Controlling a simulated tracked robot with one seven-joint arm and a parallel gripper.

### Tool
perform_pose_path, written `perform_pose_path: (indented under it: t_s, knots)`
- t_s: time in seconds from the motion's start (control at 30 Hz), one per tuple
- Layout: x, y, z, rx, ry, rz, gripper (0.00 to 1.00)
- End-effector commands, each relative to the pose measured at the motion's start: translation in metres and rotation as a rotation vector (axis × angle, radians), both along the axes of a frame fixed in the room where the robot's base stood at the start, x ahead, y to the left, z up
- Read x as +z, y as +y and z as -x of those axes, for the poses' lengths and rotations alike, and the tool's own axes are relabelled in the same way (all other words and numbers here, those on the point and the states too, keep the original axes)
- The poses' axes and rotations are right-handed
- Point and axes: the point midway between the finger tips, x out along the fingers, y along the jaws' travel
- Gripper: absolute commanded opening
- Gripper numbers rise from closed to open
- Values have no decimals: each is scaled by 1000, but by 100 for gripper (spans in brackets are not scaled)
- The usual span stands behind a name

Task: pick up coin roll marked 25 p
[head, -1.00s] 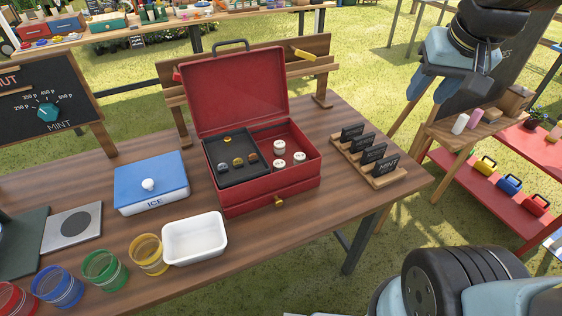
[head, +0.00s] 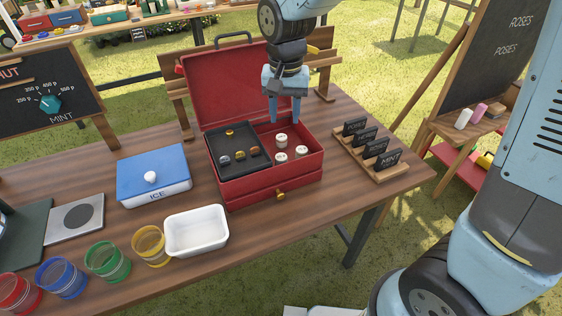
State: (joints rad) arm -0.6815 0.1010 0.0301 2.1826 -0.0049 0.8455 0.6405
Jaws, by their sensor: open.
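Three small white coin rolls stand in the right compartment of the open red cash box (head: 270,185): a back one (head: 281,141), a front left one (head: 280,158) and a front right one (head: 301,152). Their markings are too small to read, so I cannot tell which is marked 25 p. My gripper (head: 285,116) points down above the back of that compartment, a little above the back roll. Its fingers are apart and nothing shows between them.
The raised lid (head: 225,88) stands behind, left of my gripper. A dark coin tray (head: 223,167) fills the box's left side. A wooden rack of small signs (head: 372,165) stands right, a blue ICE box (head: 153,180) left, and a white tub (head: 196,236) in front.

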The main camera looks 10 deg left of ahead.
Motion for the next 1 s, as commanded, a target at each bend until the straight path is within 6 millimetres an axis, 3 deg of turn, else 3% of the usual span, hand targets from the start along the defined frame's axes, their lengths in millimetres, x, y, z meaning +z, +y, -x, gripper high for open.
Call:
perform_pose_path:
  t_s: [0.23,0.6,1.0]
  knots:
    - [-22,10,3,2,13,10,42]
    - [-82,9,3,2,12,10,42]
    - [-114,8,6,3,12,10,42]
